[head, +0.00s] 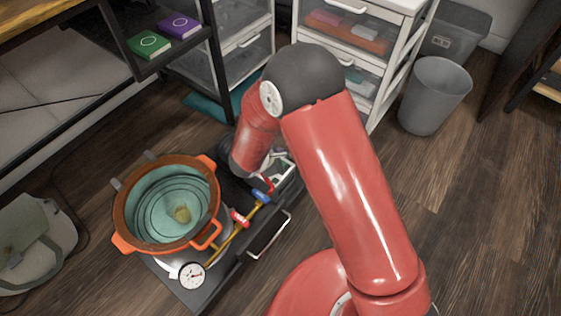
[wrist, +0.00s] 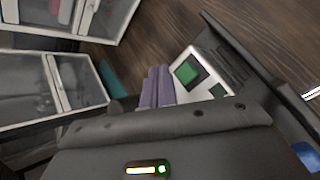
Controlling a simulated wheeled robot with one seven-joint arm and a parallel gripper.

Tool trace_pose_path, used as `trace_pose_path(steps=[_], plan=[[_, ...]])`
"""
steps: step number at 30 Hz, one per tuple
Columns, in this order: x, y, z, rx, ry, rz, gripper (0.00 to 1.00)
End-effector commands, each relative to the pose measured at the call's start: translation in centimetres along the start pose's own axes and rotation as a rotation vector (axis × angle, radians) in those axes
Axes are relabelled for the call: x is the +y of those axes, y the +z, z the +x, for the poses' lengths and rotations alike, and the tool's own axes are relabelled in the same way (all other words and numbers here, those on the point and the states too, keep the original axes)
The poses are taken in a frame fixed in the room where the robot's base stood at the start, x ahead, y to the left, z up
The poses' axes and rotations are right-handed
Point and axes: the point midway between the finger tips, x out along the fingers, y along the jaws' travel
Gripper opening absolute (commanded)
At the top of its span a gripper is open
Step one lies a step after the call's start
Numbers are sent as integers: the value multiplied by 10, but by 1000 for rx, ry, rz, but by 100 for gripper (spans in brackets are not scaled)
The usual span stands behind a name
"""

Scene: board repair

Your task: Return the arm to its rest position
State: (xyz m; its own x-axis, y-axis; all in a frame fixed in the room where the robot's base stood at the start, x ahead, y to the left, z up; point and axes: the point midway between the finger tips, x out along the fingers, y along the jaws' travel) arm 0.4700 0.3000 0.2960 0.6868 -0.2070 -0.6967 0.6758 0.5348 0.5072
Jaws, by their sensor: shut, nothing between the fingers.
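My red arm with its dark elbow fills the middle and right of the head view, bent and reaching down over a dark case on the floor. My gripper (wrist: 158,72) shows in the wrist view as two purplish-grey fingers side by side, closed together with nothing between them, beyond its dark body with a lit indicator. A white device with dark green squares (wrist: 190,76) appears just right of the fingers; I cannot tell whether they touch. In the head view the gripper is mostly hidden behind my arm and the case's contents.
An orange pot (head: 118,208) stands on the case beside a pressure gauge (head: 192,276) and a hose with red and blue fittings (head: 240,218). A grey bin (head: 435,95), drawer units (head: 355,40) and a shelf with books (head: 150,44) stand behind. Floor at right is clear.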

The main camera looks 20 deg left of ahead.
Motion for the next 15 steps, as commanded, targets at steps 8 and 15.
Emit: trace_pose_path(steps=[8, 15], plan=[[10, 10, -13, 0, 0, 0, 0], [9, 9, -13, 0, -1, 0, 0]])
